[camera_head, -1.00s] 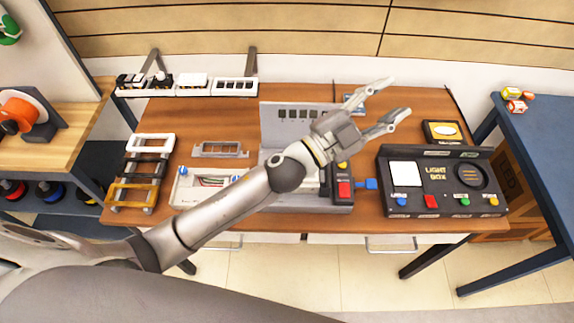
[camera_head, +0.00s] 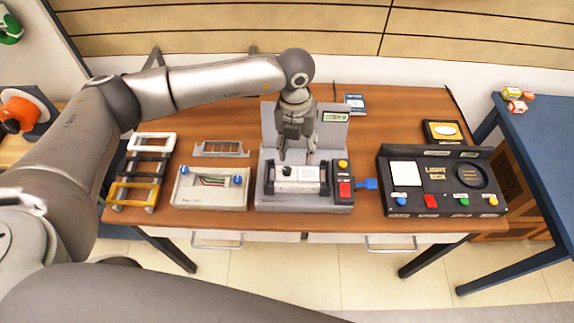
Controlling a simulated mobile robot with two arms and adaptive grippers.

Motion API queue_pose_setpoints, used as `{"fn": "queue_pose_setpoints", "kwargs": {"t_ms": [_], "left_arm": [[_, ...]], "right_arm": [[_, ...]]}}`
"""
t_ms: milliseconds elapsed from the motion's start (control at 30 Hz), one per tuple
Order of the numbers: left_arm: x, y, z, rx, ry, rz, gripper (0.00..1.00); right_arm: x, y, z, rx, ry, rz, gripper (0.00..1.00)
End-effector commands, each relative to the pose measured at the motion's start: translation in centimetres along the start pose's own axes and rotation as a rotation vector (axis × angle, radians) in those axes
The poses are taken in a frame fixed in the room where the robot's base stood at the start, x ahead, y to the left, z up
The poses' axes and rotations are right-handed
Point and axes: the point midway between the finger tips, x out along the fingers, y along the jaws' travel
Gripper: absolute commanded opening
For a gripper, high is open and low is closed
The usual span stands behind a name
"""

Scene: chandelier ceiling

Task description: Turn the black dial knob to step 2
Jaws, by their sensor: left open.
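A white module (camera_head: 298,173) sits in the grey test station (camera_head: 306,206) at the middle of the table. A small dark spot on the module's top, left of centre, may be the black dial knob; it is too small to make out its pointer or step marks. My left gripper (camera_head: 297,155) points down just above and behind the module, fingers open and apart, with nothing seen between them. I cannot tell whether the fingertips touch the module. My right gripper is not in view.
The station has a yellow button (camera_head: 342,163), a red button (camera_head: 345,189) and an upright panel with a small display (camera_head: 334,117). A black light box (camera_head: 441,184) stands right. The front table edge is clear.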

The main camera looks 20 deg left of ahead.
Motion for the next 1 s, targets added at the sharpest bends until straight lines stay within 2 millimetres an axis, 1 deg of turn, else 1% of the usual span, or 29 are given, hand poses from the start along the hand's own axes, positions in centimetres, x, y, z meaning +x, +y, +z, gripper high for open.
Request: {"fn": "queue_pose_setpoints", "kwargs": {"t_ms": [33,100,233,367,500,600,700,833,1000], "left_arm": [[-0.4,1.1,0.6,-0.014,-0.014,0.041,0.45],[-0.6,2.0,1.0,-0.027,-0.025,0.077,0.45],[0.2,2.4,1.1,-0.032,-0.025,0.090,0.45],[2.1,2.6,0.9,-0.031,-0.021,0.090,0.45],[4.9,2.7,1.0,-0.030,-0.021,0.088,0.45],[6.8,2.9,1.1,-0.031,-0.021,0.087,0.45],[8.3,2.9,1.2,-0.030,-0.024,0.085,0.45],[9.5,3.0,1.2,-0.029,-0.024,0.085,0.45],[10.1,3.1,1.2,-0.028,-0.025,0.084,0.45]], "right_arm": [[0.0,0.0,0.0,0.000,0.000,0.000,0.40],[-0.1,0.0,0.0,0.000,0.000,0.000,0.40],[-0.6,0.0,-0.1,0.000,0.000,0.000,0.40],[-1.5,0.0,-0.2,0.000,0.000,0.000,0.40],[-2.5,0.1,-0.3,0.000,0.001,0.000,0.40],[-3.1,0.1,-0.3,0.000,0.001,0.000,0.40],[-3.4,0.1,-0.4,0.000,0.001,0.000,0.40],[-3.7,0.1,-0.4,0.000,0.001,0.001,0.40],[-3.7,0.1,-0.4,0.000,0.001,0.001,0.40]]}}
